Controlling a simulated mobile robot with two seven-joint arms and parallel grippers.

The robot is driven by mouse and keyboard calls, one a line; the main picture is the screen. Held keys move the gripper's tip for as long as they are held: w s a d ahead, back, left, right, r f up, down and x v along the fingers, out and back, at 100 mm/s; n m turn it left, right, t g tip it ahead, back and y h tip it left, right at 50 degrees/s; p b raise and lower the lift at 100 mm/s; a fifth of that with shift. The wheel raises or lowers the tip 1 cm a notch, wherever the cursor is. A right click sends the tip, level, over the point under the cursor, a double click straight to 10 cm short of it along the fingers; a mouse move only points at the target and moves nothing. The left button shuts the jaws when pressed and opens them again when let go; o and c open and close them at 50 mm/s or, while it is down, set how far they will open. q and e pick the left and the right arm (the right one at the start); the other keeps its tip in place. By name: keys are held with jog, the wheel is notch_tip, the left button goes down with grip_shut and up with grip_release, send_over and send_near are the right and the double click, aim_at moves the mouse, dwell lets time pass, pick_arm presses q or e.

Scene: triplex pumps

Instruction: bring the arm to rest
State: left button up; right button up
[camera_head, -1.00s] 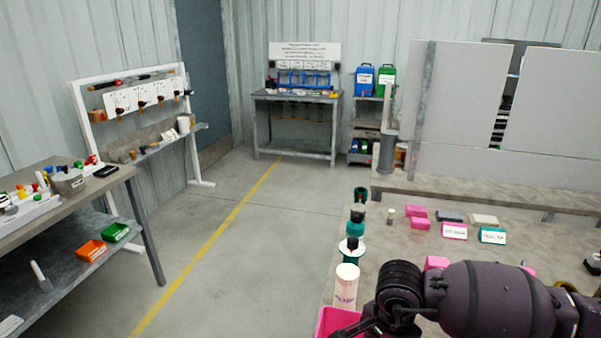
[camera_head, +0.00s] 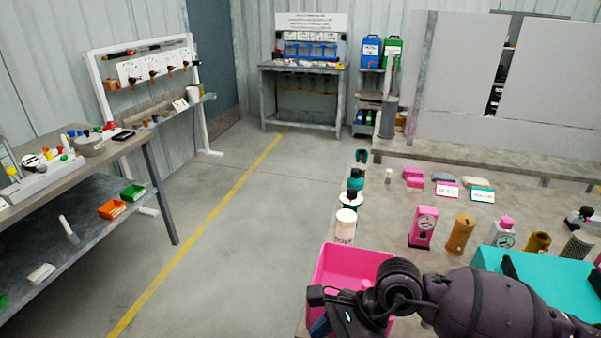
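My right arm comes in from the lower right and reaches left across the near bench. Its dark gripper (camera_head: 338,316) is at the bottom of the view, over the near-left part of a pink bin (camera_head: 343,258). The fingertips are not clear, so I cannot tell whether it is open or shut, or whether it holds anything. The arm hides part of the bin, where a small pink item (camera_head: 367,284) shows. My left arm and gripper are not in view.
On the bench (camera_head: 395,210) stand a white cylinder (camera_head: 345,228), green bottles, a pink pump-like part (camera_head: 423,228), a brown cylinder (camera_head: 460,235) and a teal case (camera_head: 560,278). A shelved workbench (camera_head: 150,190) is at left. The floor between is clear.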

jog(key=s+a+r+m+t+y, duration=0.1)
jog(key=s+a+r+m+y, duration=0.1)
jog(key=a+r+m+y, duration=0.5)
notch_tip(320, 180, up, 8)
jog(key=w+d+m+t+y, duration=0.3)
jog(key=m+t+y, duration=0.2)
jog(key=m+t, duration=0.35)
jog(key=w+d+m+t+h, duration=0.5)
jog(key=d+m+t+h, duration=0.6)
jog(key=m, duration=0.9)
jog(key=s+d+f+m+g+h, duration=0.3)
jog(key=d+f+m+h, duration=0.3)
jog(key=d+m, duration=0.15)
jog(key=s+d+f+m+g+h, duration=0.2)
jog(key=d+f+m+g+h, duration=0.1)
jog(key=d+f+m+h, duration=0.4)
jog(key=s+d+f+m+g+y, duration=0.15)
jog(key=s+f+m+g, duration=0.25)
jog(key=s, duration=0.4)
jog(key=s+f+m+g+y, duration=0.25)
jog(key=s+f+g, duration=0.25)
jog(key=s, duration=0.3)
jog(key=w+f+t, duration=0.7)
jog(key=f+t, duration=0.1)
jog(key=f, duration=0.2)
jog(key=shift+w, duration=0.3)
